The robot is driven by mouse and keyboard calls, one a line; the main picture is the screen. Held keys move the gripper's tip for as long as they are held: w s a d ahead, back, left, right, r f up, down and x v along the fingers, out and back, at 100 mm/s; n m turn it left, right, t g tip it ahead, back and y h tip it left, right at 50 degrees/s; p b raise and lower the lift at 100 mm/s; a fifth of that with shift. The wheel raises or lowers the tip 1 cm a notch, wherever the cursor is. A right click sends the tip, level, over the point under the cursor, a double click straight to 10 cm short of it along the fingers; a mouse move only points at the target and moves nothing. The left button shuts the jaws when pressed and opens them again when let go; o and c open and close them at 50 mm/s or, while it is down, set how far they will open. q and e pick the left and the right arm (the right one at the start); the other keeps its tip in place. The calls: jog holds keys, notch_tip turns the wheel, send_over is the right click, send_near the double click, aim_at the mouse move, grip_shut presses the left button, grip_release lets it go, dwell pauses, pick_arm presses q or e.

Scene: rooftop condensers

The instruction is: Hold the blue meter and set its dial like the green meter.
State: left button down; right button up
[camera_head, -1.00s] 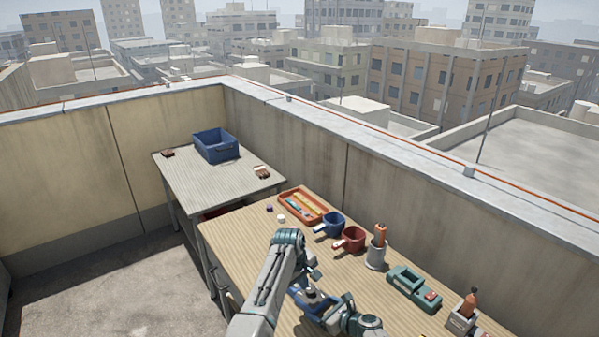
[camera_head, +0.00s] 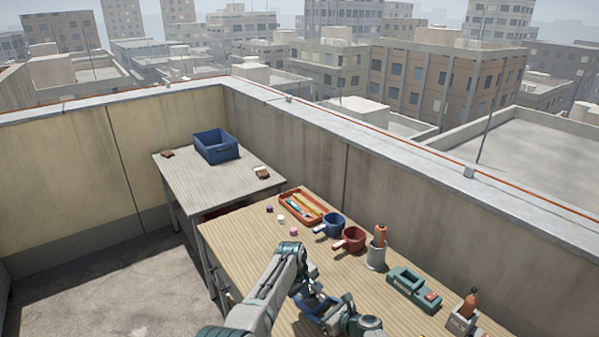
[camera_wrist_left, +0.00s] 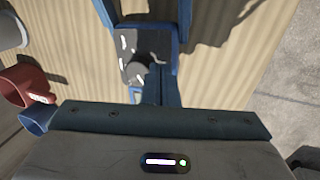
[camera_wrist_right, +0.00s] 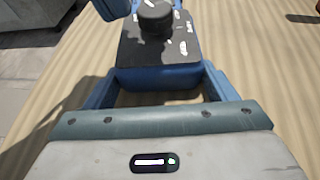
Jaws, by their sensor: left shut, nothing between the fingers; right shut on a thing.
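The blue meter (camera_head: 316,304) is held low over the wooden table by my right gripper (camera_head: 327,310). In the right wrist view the fingers clasp the blue body (camera_wrist_right: 157,77), and its dark face with pale marks and a round black dial (camera_wrist_right: 155,18) shows. In the left wrist view the dial (camera_wrist_left: 137,70) is seen from above. My left gripper (camera_wrist_left: 160,72) is shut and empty, its fingertips close beside the dial; contact cannot be told. The green meter (camera_head: 405,283) lies on the table further right; its dial setting is too small to read.
Near the back edge of the table (camera_head: 238,240) stand an orange tray (camera_head: 305,217), a blue mug (camera_head: 331,222), a red mug (camera_head: 350,239) and a grey cup (camera_head: 375,258) with an orange-handled tool. Several small pieces lie left of the tray. A blue crate (camera_head: 214,143) sits on the other table.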

pick_arm(q)
jog(key=shift+f, duration=0.5)
jog(key=shift+s, duration=0.1)
jog(key=shift+s+a, duration=0.2)
jog(key=d+v, duration=0.1)
jog(key=v, duration=0.4)
jog(key=shift+w+r, duration=0.3)
jog(key=shift+r, duration=0.25)
jog(key=shift+a+x, duration=0.2)
jog(key=shift+x, duration=1.25)
jog(key=shift+a+x, duration=0.15)
jog(key=shift+x, duration=1.3)
jog(key=shift+f, duration=0.15)
